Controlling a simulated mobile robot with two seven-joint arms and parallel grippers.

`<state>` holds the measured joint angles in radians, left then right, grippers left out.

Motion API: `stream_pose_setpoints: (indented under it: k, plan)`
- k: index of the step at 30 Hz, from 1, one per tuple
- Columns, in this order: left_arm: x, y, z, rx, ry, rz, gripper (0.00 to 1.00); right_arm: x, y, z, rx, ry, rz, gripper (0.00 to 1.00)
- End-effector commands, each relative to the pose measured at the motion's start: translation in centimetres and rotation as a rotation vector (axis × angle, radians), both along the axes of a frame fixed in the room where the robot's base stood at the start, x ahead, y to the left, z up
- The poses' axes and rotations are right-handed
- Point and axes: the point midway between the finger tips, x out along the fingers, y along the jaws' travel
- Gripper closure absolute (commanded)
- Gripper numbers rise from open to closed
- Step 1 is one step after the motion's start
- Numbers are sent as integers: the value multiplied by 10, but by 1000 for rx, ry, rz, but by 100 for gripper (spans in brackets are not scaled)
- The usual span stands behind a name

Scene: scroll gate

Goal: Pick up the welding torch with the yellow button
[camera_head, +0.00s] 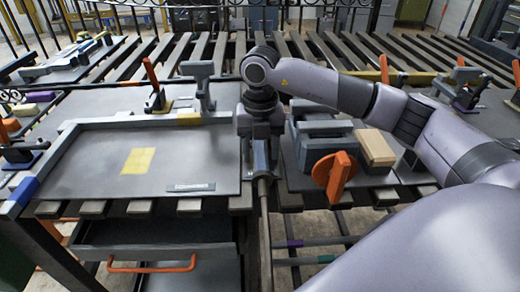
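My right arm comes in from the right. Its gripper (262,168) points down between the left work plate and the block-like vise on the right. The fingers are small and dark, and I cannot tell whether they are apart or closed on something. A long grey bar runs down just below them. I cannot make out a welding torch with a yellow button for certain in this view. My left gripper is not in view.
A framed grey plate (95,170) with a yellow patch (138,160) lies left. A grey vise (322,150) with an orange knob (336,178) and a wooden block (375,147) stand right. Orange-handled clamps (153,85) stand behind. An orange drawer handle (152,268) is below.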

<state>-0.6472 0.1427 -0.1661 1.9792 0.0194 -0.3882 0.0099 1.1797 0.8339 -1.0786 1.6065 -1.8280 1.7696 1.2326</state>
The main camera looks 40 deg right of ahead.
Motion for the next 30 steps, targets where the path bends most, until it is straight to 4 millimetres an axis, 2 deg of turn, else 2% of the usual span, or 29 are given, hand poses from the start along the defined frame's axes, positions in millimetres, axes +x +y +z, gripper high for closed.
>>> stream_pose_setpoints:
  k: [1,4,5,14,20,25,30]
  plan:
    - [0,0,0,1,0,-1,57,0,0,0,0,0,0,63]
    - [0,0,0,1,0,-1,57,0,0,0,0,0,0,96]
    - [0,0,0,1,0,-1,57,0,0,0,0,0,0,100]
    - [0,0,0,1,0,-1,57,1,0,3,1,-4,0,100]
    - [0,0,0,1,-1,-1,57,1,0,18,2,-7,0,100]
    - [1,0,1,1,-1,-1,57,2,0,50,2,-10,1,100]
    - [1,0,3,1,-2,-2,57,2,1,102,3,-11,1,100]
